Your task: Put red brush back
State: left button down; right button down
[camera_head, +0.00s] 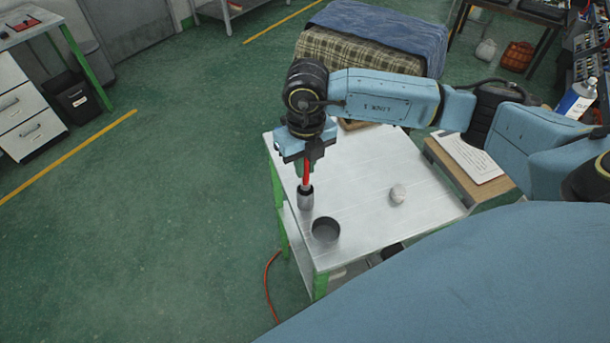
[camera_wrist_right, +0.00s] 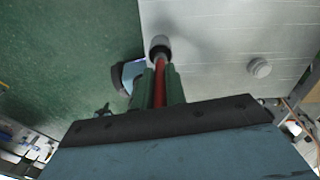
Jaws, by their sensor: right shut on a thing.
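The red brush (camera_head: 306,172) is upright, with its red handle between the fingers of my right gripper (camera_head: 306,160). The right gripper is shut on it above the left part of the white table. My left gripper is not in view.
A small whitish lump (camera_head: 398,194) lies on the white table (camera_head: 362,205) to the right. A paper (camera_head: 468,157) lies on a wooden box (camera_head: 450,168). The table's middle is clear.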

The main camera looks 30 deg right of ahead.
aim_at(305, 183)
notch_tip(305, 183, down, 4)
jog(key=shift+f, duration=0.1)
jog(key=shift+f, duration=0.1)
jog(key=shift+f, duration=0.15)
jog(key=c, duration=1.4)
grip_release()
jog(key=shift+c, duration=0.2)
jog(key=shift+r, duration=0.2)
